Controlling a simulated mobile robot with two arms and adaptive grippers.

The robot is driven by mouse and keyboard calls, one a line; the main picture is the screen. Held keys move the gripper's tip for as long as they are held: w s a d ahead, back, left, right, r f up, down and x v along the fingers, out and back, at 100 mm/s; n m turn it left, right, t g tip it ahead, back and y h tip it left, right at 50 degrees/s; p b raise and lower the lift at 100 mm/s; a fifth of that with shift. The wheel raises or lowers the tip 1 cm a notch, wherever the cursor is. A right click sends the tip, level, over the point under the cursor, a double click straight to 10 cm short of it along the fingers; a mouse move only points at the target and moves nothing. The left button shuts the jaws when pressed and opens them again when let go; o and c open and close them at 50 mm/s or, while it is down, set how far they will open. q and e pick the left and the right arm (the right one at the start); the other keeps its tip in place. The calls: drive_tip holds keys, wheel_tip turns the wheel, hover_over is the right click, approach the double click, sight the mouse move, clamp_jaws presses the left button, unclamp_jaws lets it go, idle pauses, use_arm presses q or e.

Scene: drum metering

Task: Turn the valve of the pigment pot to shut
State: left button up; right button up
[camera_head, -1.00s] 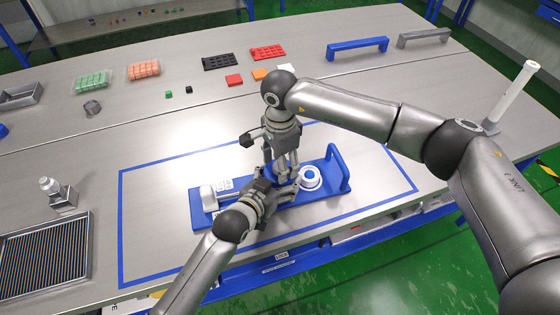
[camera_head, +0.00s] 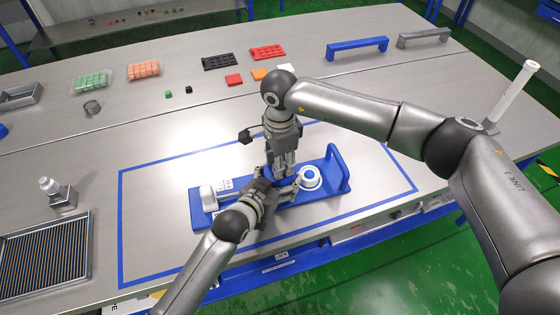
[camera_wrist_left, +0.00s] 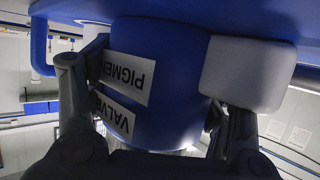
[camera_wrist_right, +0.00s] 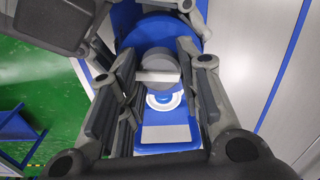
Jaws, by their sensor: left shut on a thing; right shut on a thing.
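The pigment pot (camera_wrist_left: 178,90) is a blue cylinder with white labels reading PIGMENT and VALVE, filling the middle of the left wrist view. My left gripper (camera_head: 278,190) is low beside it, with its fingers shut on the pot's two sides. My right gripper (camera_head: 285,176) points down from above at the same spot. In the right wrist view its fingers stand on either side of a pale valve bar (camera_wrist_right: 157,76) on a round grey top. The grippers hide most of the pot in the head view, and the exact finger contact on the bar is unclear.
A blue stand (camera_head: 333,164) with a white ring (camera_head: 310,177) lies under the grippers, inside a blue taped outline. A grey ribbed tray (camera_head: 45,258) and a white-topped bottle (camera_head: 57,192) are at left. Parts trays line the back.

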drive_tip(key=m, duration=1.3)
drive_tip(key=shift+r, duration=0.1)
drive_tip(key=shift+m, duration=1.7)
drive_tip(key=shift+w, duration=0.1)
drive_tip(key=o, duration=1)
